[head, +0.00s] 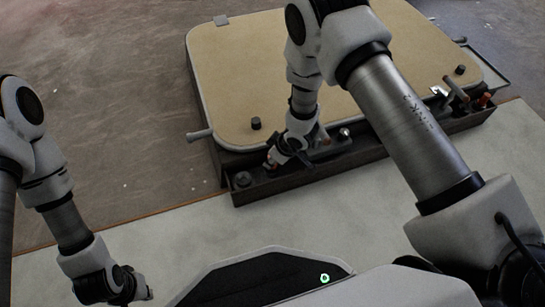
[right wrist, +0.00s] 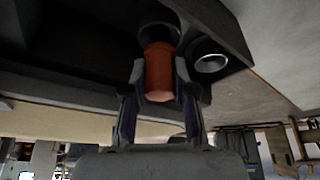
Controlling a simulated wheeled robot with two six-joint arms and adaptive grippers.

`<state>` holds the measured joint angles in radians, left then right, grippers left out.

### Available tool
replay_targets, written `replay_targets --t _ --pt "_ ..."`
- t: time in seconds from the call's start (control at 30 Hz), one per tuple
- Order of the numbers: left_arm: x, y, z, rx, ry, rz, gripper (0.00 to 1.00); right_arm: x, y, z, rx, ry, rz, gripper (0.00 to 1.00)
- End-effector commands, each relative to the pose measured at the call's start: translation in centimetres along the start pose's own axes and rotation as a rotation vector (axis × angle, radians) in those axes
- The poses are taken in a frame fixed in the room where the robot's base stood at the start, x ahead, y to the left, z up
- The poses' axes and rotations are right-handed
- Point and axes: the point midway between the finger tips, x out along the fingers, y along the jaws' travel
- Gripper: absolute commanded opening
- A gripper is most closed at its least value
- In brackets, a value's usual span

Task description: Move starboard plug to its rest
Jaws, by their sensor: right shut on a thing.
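My right gripper (head: 271,163) is low over the left part of a dark tray (head: 330,164) along the near edge of a tan panel. In the right wrist view, its fingers (right wrist: 160,85) are shut on an orange-red plug (right wrist: 159,72). The plug's far end meets a dark round part; I cannot tell whether it is seated in it. A round opening with a bright metal rim (right wrist: 211,63) is right beside it. No marking shows whether this is the starboard plug. My left gripper (head: 146,294) is low at the left; its finger gap is unclear.
The tan panel (head: 225,75) has a grey rim, black knobs (head: 256,124) and a side handle (head: 199,135). A dark round fitting (head: 243,179) stands at the tray's left end. Another orange piece (head: 484,100) is at the tray's right end. The pale floor in front (head: 190,235) is clear.

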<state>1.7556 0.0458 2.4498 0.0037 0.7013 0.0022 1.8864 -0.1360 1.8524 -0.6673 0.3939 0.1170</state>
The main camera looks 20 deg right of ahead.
Motion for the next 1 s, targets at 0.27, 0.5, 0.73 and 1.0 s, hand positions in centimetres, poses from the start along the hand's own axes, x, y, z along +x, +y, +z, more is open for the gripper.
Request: replay_targets --t 0.27,0.5,0.73,1.0 --pt "0.7 0.0 0.0 0.000 0.000 0.000 0.00 1.0 0.0 0.5 0.001 -0.001 -0.001 0.00" --pt "1.1 0.0 0.0 0.000 0.000 0.000 0.00 1.8 0.0 0.7 0.001 0.000 0.000 0.00" --pt "1.0 0.0 0.0 0.000 0.000 0.000 0.00 1.7 0.0 0.7 0.001 0.000 0.000 0.55" --pt "1.0 0.0 0.0 0.000 0.000 0.000 0.00 1.0 0.0 0.7 0.001 0.000 0.000 0.55"
